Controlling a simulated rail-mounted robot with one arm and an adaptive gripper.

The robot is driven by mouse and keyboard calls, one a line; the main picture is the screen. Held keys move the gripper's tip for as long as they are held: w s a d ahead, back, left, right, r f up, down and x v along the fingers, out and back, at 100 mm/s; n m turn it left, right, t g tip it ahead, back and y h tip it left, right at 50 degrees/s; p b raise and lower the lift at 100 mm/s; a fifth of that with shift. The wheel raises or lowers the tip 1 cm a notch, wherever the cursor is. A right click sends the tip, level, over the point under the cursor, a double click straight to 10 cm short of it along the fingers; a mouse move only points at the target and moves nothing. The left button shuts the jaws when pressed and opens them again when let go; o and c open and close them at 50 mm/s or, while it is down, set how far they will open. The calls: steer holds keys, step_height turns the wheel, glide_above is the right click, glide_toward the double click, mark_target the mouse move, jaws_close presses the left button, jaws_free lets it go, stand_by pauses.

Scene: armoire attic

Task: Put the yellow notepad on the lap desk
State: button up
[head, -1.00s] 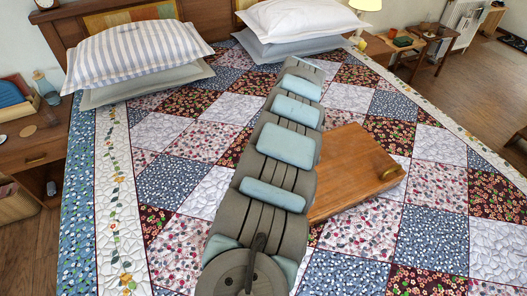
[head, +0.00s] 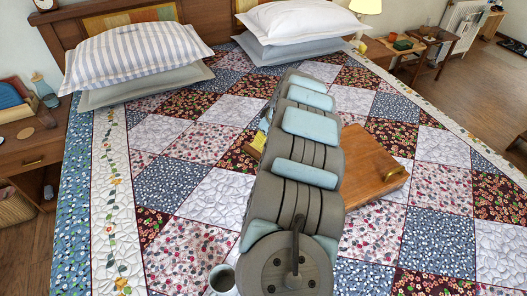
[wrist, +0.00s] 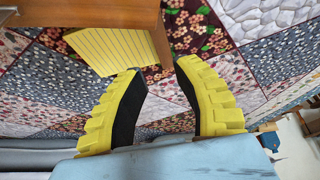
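The yellow notepad (head: 259,141) lies on the quilt just left of my arm in the head view, partly hidden by the arm. In the wrist view the lined notepad (wrist: 122,48) is beyond the fingertips, partly covered by a brown wooden piece. The wooden lap desk (head: 368,170) lies on the bed right of my arm, its left part hidden. My gripper (wrist: 160,70) has yellow fingers with black pads. It is open and empty, with the notepad beyond its left finger. The head view hides the gripper behind my arm.
The patchwork bed (head: 440,200) has clear room to the right and left. Striped (head: 135,50) and white pillows (head: 298,20) lie at the headboard. A nightstand (head: 30,150) is at the left.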

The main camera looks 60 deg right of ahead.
mark_target(255, 152)
steer(key=x, duration=0.3)
steer(key=shift+s+f+b, duration=0.15)
steer(key=shift+s+b, duration=0.05)
steer(key=shift+b, duration=0.2)
steer(key=shift+x, duration=1.3)
steer(key=shift+w, duration=0.2)
steer(key=shift+x, duration=1.35)
steer(key=shift+w+b+x, duration=0.25)
steer(key=shift+b+x, duration=0.35)
steer(key=shift+x, duration=0.6)
jaws_close()
